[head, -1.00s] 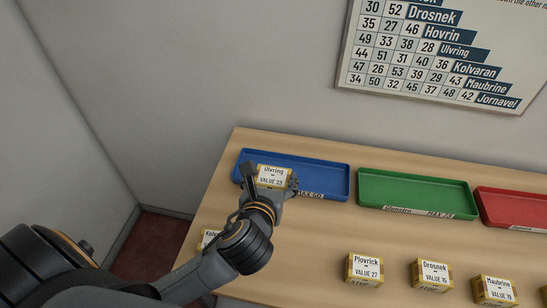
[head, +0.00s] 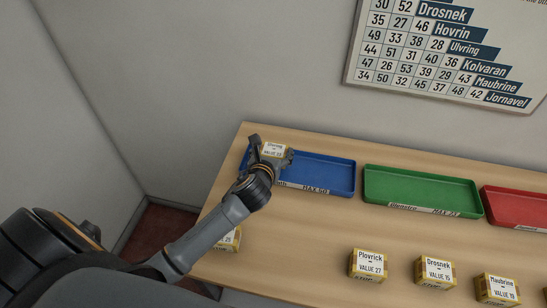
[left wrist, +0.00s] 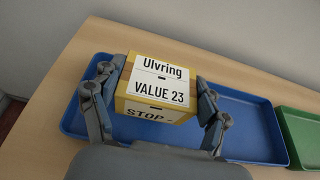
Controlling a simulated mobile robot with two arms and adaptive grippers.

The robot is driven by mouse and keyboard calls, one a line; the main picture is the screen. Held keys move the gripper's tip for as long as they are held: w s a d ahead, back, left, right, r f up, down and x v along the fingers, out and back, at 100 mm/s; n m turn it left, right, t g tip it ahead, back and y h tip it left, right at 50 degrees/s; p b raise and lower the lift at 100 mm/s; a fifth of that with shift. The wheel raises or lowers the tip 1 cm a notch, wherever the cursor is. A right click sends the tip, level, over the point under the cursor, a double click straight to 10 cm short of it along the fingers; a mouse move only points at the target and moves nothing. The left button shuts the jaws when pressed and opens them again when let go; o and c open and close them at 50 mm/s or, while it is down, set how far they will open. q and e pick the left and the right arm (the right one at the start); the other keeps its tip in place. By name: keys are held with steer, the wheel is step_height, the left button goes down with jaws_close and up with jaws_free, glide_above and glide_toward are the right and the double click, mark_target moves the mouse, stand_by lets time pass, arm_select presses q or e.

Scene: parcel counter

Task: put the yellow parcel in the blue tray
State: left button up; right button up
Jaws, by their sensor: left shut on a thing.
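The yellow parcel (head: 274,150) has a white label reading "Ulvring VALUE 23". It also shows close up in the left wrist view (left wrist: 158,88). My left gripper (head: 271,156) is shut on it, one finger on each side, and holds it over the left part of the blue tray (head: 325,174). In the left wrist view the tray (left wrist: 250,130) spreads beneath and to the right of the parcel. I cannot tell whether the parcel touches the tray floor. My right gripper is not in view.
A green tray (head: 420,190) and a red tray (head: 518,208) stand to the right. Parcels labelled Plovrick (head: 369,265), Drosnek (head: 434,271) and Maubrine (head: 497,290) sit nearer the front. Another parcel (head: 228,240) is partly hidden by my left arm. A chart (head: 450,55) hangs on the wall.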

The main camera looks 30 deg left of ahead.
arm_select(q)
step_height(320, 180, down, 3)
steer(key=shift+w+f, duration=0.1)
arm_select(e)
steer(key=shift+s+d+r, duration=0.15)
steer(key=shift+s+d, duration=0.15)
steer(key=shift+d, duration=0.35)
arm_select(q)
steer(key=shift+f, duration=0.15)
steer(key=o, duration=1.4)
steer(key=shift+c, duration=0.2)
steer(key=shift+r, duration=0.2)
steer(key=v, duration=1.2)
steer(key=shift+a, duration=0.1)
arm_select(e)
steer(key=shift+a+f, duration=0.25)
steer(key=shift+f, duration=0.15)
